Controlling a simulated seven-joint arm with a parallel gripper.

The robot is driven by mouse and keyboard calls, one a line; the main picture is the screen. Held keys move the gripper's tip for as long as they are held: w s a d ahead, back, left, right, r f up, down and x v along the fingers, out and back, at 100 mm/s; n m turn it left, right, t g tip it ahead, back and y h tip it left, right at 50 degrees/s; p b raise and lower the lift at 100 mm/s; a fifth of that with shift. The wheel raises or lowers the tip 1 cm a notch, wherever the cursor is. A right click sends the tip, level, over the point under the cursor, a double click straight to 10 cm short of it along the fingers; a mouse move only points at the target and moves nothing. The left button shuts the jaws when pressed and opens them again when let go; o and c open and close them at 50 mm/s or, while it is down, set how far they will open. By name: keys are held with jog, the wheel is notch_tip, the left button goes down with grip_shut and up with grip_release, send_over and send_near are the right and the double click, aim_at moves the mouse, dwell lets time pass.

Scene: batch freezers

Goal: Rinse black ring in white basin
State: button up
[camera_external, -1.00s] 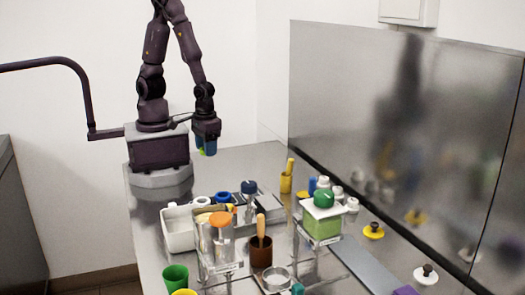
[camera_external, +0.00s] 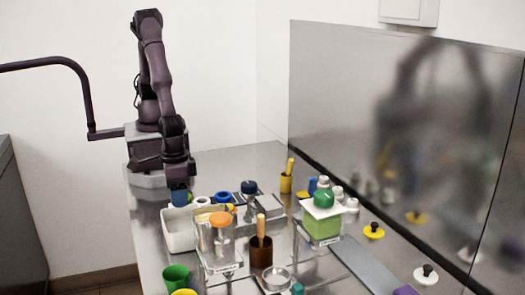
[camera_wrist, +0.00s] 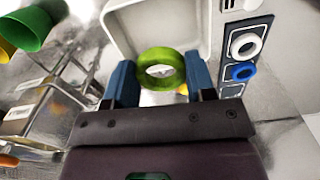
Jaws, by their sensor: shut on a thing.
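My gripper (camera_external: 180,196) hangs over the back of the white basin (camera_external: 180,236) at the left of the bench. In the wrist view my gripper (camera_wrist: 160,74) has its blue fingers on both sides of a green ring (camera_wrist: 160,86), shut on it. The ring lies in front of the white basin (camera_wrist: 201,32), with the basin's pale inside behind it. I cannot tell whether the ring is below the rim. I see no ring that is clearly black.
A dark board with a white ring (camera_wrist: 245,44) and a blue ring (camera_wrist: 241,71) lies right of the basin. A clear stand with an orange-topped jar (camera_external: 220,219) is close by. A green cup (camera_external: 175,277) stands in front.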

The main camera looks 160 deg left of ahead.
jog(key=shift+f, duration=4.9)
notch_tip(320, 180, up, 8)
dwell(0.9)
notch_tip(320, 180, up, 4)
jog(key=shift+r, duration=0.1)
dwell(0.4)
